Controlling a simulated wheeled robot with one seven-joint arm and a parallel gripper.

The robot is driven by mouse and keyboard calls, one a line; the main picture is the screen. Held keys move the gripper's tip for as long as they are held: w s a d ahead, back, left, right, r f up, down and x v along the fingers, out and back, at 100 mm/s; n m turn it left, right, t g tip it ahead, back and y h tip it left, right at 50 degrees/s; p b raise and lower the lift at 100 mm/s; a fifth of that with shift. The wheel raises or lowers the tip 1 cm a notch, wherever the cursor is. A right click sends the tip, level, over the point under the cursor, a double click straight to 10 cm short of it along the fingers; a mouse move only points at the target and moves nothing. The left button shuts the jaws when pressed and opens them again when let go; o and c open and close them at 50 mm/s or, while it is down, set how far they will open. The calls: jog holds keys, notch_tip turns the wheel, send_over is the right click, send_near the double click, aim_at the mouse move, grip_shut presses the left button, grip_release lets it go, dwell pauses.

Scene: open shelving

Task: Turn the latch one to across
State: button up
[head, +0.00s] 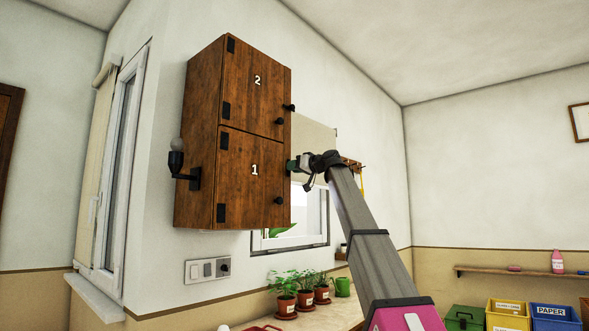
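A dark wooden wall cabinet (200,140) has two stacked doors. The lower door (245,195) is marked 1 and has a round black knob at its right. The upper door (258,100) is marked 2 and also has a black knob. The latch of door 2 (289,107) is a small black piece at the right edge, seeming to lie across it. My gripper (293,165) is at the right edge of door 1, where its latch would sit. Latch one cannot be made out behind or between the fingers. Whether the fingers are shut on it cannot be told.
A lamp (184,172) sticks out from the cabinet's left side. A switch plate (207,269) is on the wall below. Potted plants (285,302) stand on the counter under the window. Recycling boxes (508,317) are at the lower right. The space right of my arm is open.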

jog(key=shift+m, duration=0.3)
jog(key=m, duration=0.4)
jog(key=shift+f+m+t, duration=0.1)
jog(key=shift+m+t, duration=0.4)
jog(key=shift+m, duration=6.4)
jog(key=o, duration=0.9)
jog(key=shift+d, duration=0.1)
